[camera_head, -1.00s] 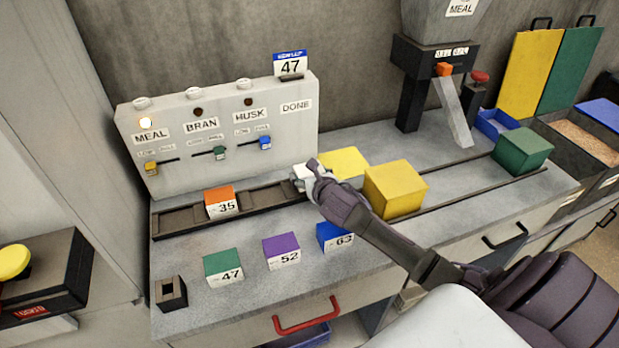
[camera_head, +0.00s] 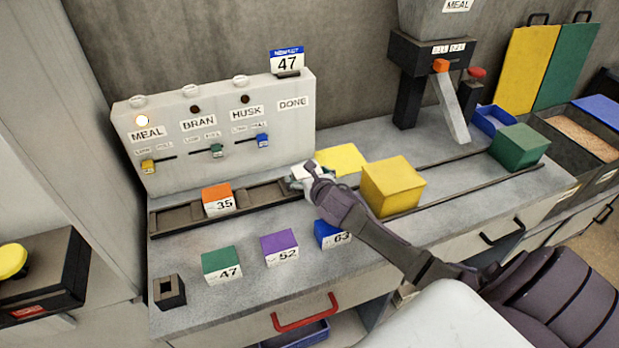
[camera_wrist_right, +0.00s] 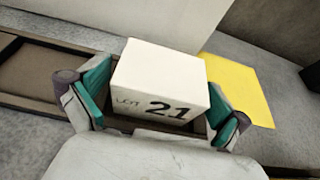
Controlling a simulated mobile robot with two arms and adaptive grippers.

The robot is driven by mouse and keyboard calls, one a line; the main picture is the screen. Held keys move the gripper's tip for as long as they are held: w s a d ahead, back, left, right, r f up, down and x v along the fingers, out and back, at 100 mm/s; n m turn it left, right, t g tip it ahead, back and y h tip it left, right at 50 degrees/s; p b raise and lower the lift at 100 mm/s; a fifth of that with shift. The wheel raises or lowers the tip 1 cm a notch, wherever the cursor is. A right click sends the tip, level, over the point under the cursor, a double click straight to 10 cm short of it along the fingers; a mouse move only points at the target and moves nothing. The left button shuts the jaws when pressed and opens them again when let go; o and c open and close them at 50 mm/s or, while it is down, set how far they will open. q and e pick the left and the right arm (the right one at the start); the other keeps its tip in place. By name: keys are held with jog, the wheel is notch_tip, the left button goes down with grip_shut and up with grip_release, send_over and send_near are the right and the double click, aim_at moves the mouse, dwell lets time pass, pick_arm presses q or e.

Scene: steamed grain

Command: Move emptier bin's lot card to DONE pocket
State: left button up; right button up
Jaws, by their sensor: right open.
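A white block card marked LOT 21 (camera_wrist_right: 163,85) sits at the right end of the dark slotted rack (camera_head: 180,231), below the DONE label (camera_head: 293,103). My right gripper (camera_wrist_right: 155,104) is open, with one teal-padded finger on each side of this card. Whether the pads touch it is unclear. In the head view my right gripper (camera_head: 311,178) partly covers the card. An orange card marked 35 (camera_head: 218,200) sits in the rack further left. Green card 47 (camera_head: 221,265), purple card 52 (camera_head: 280,248) and blue card 63 (camera_head: 331,235) stand on the counter. My left gripper is out of view.
A grey panel (camera_head: 220,165) with MEAL, BRAN and HUSK sliders stands behind the rack; its MEAL light is lit. A yellow cube (camera_head: 392,188) stands beside my right arm, and a green cube (camera_head: 519,147) further right. Grain bins (camera_head: 585,137) stand at far right.

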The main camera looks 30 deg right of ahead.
jog(key=v, duration=1.2)
jog(key=shift+s, duration=0.1)
